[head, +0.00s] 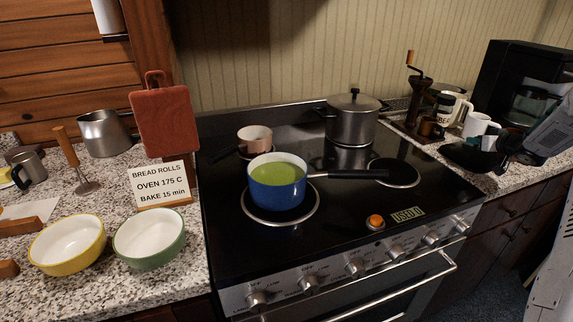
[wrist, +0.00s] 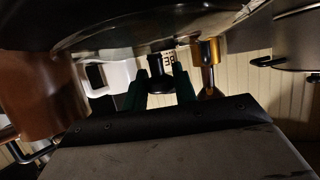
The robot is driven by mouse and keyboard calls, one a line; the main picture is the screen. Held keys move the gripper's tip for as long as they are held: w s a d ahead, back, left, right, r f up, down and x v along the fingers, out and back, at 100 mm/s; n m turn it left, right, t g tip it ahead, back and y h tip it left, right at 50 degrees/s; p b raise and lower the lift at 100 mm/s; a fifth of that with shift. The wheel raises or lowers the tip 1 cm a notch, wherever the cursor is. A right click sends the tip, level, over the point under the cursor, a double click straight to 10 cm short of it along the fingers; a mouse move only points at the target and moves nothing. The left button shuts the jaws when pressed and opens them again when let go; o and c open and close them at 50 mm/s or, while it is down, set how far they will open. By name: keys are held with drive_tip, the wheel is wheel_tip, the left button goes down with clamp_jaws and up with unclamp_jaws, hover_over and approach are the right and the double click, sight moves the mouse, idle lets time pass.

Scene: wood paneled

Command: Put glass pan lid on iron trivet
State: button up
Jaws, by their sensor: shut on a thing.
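My gripper (head: 492,146) is at the right of the head view, above the right counter. In the wrist view, its green fingers (wrist: 160,88) are shut on the dark knob of the glass pan lid. The lid (head: 466,157) shows in the head view as a dark, tilted disc beside the gripper. Its broad dark underside or face (wrist: 150,22) fills the top of the wrist view.
The stove holds a blue pan of green soup (head: 277,184), a small pink pot (head: 254,139) and a lidded grey pot (head: 352,119). A grinder (head: 418,90), mugs (head: 478,125) and a coffee maker (head: 520,85) crowd the right counter.

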drive_tip(key=shift+f, duration=0.25)
idle(0.4)
drive_tip(key=o, duration=1.5)
drive_tip(key=shift+c, duration=0.2)
drive_tip(key=v, duration=0.8)
drive_tip(key=shift+f, duration=0.1)
drive_tip(key=shift+w, duration=0.1)
